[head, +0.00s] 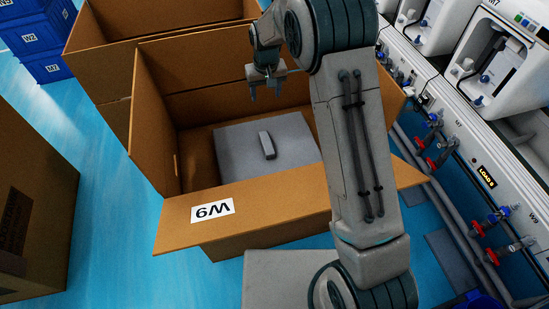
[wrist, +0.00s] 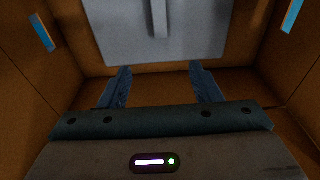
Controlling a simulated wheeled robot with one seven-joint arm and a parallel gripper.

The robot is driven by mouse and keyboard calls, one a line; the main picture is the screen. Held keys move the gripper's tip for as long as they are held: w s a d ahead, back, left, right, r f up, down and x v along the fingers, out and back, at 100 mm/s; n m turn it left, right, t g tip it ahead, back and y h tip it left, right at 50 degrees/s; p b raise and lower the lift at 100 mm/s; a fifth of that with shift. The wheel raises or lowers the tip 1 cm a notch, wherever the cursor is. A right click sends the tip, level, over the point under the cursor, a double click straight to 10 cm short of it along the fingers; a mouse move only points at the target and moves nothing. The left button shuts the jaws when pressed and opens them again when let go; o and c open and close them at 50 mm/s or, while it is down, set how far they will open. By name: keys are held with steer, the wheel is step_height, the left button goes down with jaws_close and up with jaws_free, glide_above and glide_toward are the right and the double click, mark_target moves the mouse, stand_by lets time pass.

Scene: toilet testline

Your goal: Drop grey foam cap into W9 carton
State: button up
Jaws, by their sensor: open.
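The W9 carton (head: 186,225) stands open, its label on the near flap upside down in the head view. The grey foam cap (head: 235,155) lies inside the carton, a flat grey slab with a raised bar handle on top. In the wrist view the cap (wrist: 193,38) lies beyond my fingertips, its handle near the top edge. My gripper (head: 266,92) is over the far part of the carton, fingers pointing down, open and empty. Its two spread fingers (wrist: 160,85) show apart from the cap in the wrist view. My arm hides the carton's right part in the head view.
Another open carton (head: 95,50) stands behind, and a brown carton (head: 30,200) at the left. Blue crates (head: 45,66) are at the far left. A test line with red valves (head: 475,255) runs along the right. A grey slab (head: 275,280) lies in front.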

step_height(320, 180, up, 6)
steer(key=shift+s, duration=0.35)
steer(key=shift+d, duration=0.1)
steer(key=s+d+r+m, duration=0.1)
steer(key=s+d+r, duration=0.45)
steer(key=s, duration=0.25)
steer(key=s+d+r+m, duration=0.1)
steer(key=s+d+r, duration=0.3)
steer(key=s+d, duration=0.45)
steer(key=s, duration=0.6)
steer(key=s+d+m+t, duration=0.1)
steer(key=s+d, duration=0.2)
steer(key=s, duration=0.6)
steer(key=shift+d+f, duration=0.25)
steer(key=shift+f, duration=0.15)
steer(key=shift+s+d+f, duration=0.1)
steer(key=shift+s+f, duration=0.05)
steer(key=shift+s, duration=0.25)
steer(key=shift+c, duration=0.4)
